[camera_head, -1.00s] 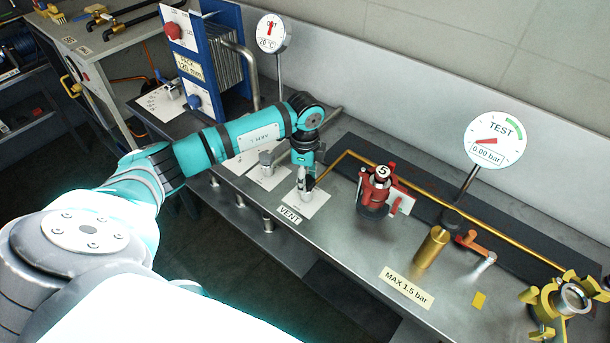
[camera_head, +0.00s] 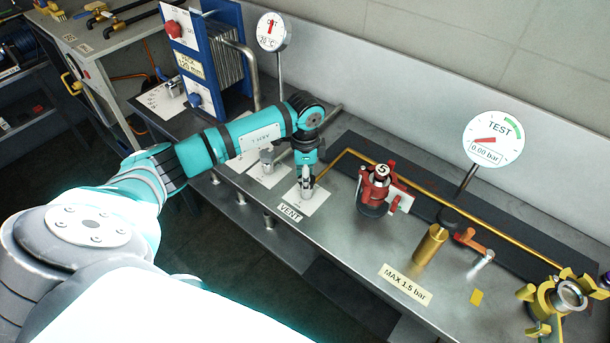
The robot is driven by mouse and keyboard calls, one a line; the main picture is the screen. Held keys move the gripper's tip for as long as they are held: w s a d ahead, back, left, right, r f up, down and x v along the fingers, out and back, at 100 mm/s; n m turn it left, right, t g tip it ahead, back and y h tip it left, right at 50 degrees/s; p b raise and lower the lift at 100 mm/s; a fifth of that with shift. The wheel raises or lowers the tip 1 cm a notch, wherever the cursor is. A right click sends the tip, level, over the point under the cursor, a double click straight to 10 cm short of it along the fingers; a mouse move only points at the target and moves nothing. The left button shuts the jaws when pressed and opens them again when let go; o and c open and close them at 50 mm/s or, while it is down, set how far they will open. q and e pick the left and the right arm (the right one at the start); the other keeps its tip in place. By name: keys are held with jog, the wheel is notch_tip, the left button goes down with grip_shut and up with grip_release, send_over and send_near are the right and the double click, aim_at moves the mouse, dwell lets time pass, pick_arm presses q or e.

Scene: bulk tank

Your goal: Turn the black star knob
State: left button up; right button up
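My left gripper (camera_head: 306,187) points down at the white plate (camera_head: 314,201) behind the VENT label (camera_head: 290,212). Its fingertips are close over a small grey fitting on that plate. Whether they touch or grip it is too small to tell. I cannot clearly make out a black star knob; one on this plate could be hidden by the fingers. A small dark round part (camera_head: 449,216) sits at the foot of the TEST gauge's post, but its shape is unclear. My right gripper is out of view.
The red valve numbered 5 (camera_head: 376,190) stands right of the gripper. Another white plate with a grey fitting (camera_head: 267,160) lies to its left. The TEST gauge (camera_head: 493,139) reads 0.00 bar. A brass cylinder (camera_head: 430,245) and yellow clamp (camera_head: 556,305) stand farther right.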

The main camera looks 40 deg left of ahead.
pick_arm(q)
jog(key=shift+w+r, duration=0.1)
jog(key=o, duration=1.2)
jog(key=shift+c, duration=0.2)
notch_tip(320, 180, up, 12)
